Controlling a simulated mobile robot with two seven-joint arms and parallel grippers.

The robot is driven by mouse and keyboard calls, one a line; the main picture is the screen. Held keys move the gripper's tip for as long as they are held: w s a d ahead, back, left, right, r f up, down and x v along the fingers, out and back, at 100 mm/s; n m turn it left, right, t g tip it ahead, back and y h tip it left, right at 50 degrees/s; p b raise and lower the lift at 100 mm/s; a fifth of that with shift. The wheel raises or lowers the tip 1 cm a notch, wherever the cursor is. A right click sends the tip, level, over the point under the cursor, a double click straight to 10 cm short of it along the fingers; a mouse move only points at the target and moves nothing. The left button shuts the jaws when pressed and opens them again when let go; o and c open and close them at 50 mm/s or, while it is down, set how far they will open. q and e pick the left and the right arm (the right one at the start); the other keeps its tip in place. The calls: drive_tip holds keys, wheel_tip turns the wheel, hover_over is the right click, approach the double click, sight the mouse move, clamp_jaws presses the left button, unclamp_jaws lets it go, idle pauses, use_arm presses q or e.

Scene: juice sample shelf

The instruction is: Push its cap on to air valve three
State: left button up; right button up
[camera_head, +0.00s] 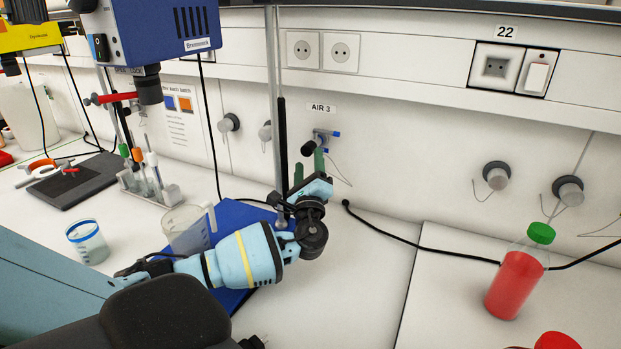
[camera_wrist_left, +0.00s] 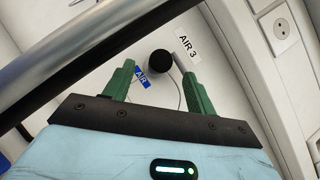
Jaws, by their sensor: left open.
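Air valve three (camera_head: 325,134) is on the back wall below the AIR 3 label, with blue parts and a thin wire loop hanging beside it. A black round piece (camera_head: 308,148) sits at its front; I cannot tell whether this is the cap or the valve's own end. It also shows in the left wrist view (camera_wrist_left: 160,64), just beyond the fingertips and between them. My left gripper (camera_head: 308,162) is open, its green fingers pointing at the valve from in front and below. I see nothing held between them. My right gripper is out of view.
A vertical metal rod (camera_head: 275,60) stands close to the left of the gripper. A red bottle with a green lid (camera_head: 517,280) stands at right. The middle right bench is mostly clear, with a black cable.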

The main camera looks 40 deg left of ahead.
sight(308, 155)
use_arm(q)
drive_tip(key=x, duration=0.3)
drive_tip(key=shift+f, duration=0.1)
drive_tip(key=shift+w+a+r+b, duration=0.25)
drive_tip(key=shift+w+b, duration=0.05)
drive_tip(key=shift+a+r, duration=0.1)
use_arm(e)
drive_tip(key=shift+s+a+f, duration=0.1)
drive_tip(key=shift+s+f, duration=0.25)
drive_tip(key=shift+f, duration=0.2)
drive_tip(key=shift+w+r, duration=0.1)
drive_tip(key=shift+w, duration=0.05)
